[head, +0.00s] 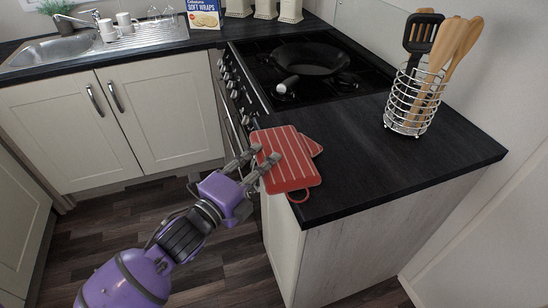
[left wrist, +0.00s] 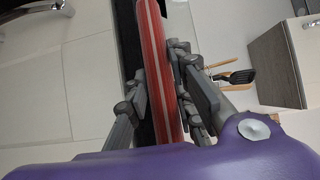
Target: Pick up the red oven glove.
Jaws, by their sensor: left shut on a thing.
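The red oven glove (head: 291,160) has pale stripes and a hanging loop. It shows at the front left corner of the black worktop in the head view, partly out past the edge. My left gripper (head: 257,164) is at the glove's left side, shut on it. In the left wrist view the glove (left wrist: 161,60) stands edge-on between the two fingers (left wrist: 163,95), one on each side. Whether the glove still rests on the worktop is unclear. My right gripper is in neither view.
The black worktop (head: 350,160) is clear between the glove and a wire utensil holder (head: 412,101). A black frying pan (head: 310,58) sits on the hob to the back. Cabinet doors (head: 160,115) and a sink (head: 66,48) are on the left.

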